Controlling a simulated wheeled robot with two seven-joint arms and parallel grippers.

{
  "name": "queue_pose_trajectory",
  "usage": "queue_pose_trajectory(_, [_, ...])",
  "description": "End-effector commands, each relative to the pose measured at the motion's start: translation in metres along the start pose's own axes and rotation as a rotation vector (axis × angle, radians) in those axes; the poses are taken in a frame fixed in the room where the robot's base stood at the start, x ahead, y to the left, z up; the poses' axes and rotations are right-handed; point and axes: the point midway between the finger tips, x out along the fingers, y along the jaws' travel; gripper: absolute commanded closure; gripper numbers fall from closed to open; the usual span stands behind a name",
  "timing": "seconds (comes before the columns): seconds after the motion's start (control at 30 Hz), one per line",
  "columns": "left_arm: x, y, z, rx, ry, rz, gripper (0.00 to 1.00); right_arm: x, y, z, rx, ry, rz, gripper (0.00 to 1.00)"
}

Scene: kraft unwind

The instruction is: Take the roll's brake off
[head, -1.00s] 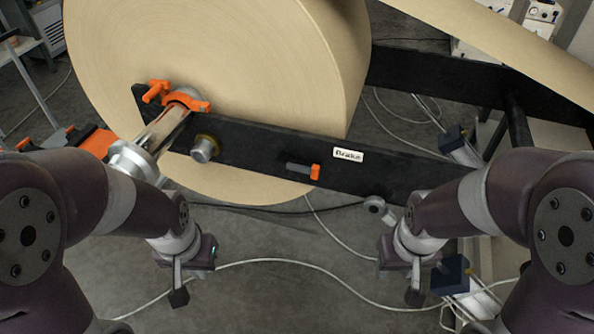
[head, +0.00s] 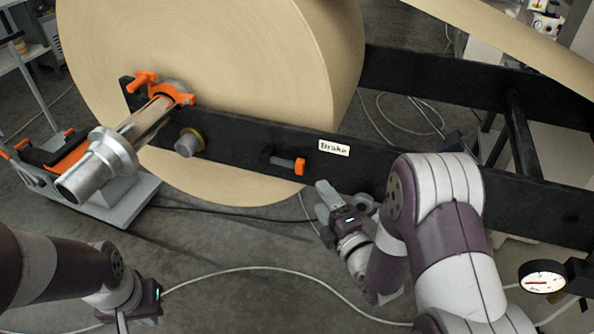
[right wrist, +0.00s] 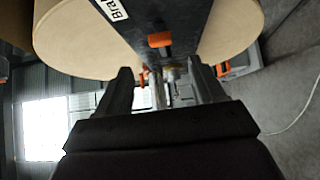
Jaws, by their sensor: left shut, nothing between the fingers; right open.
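The brake lever (head: 289,164), grey with an orange tip, lies along the black frame beam left of the white "Brake" label (head: 334,149). The big kraft roll (head: 220,80) stands behind the beam. My right gripper (head: 324,197) is open just below and right of the lever, apart from it. In the right wrist view, the lever's orange tip (right wrist: 160,40) shows ahead, beyond the space between the open fingers (right wrist: 160,66). My left gripper (head: 121,320) is shut and empty at the lower left, far from the lever, partly cut off by the picture edge.
A metal shaft (head: 100,165) with an orange clamp (head: 172,92) sticks out left of the lever. A round knob (head: 188,143) stands out from the beam between them. A dial gauge (head: 542,277) is at lower right. Cables cross the grey floor.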

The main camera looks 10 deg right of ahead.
Motion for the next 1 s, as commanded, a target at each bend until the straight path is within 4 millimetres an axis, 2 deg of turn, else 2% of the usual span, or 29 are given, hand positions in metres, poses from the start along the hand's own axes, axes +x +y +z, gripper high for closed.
queue_pose_trajectory(0.2, [-0.006, 0.000, -0.001, 0.000, 0.000, 0.000, 1.00, 0.055, 0.001, -0.001, 0.003, 0.002, 0.000, 0.32])
queue_pose_trajectory(0.4, [-0.009, 0.000, -0.001, 0.000, 0.000, 0.000, 1.00, 0.097, 0.000, -0.001, 0.004, 0.000, -0.002, 0.32])
queue_pose_trajectory(0.57, [-0.010, 0.000, -0.001, 0.000, 0.000, 0.000, 1.00, 0.111, -0.001, 0.000, 0.005, -0.001, -0.003, 0.32])
queue_pose_trajectory(0.8, [-0.010, 0.000, -0.001, 0.000, 0.000, 0.000, 1.00, 0.112, -0.001, 0.000, 0.006, -0.001, -0.003, 0.32])
queue_pose_trajectory(0.83, [-0.010, 0.000, -0.001, 0.000, 0.000, 0.000, 1.00, 0.112, -0.001, 0.000, 0.006, -0.001, -0.003, 0.35])
queue_pose_trajectory(1.0, [-0.010, 0.000, -0.001, 0.000, 0.000, 0.000, 1.00, 0.112, -0.001, 0.000, 0.006, -0.001, -0.003, 0.91])
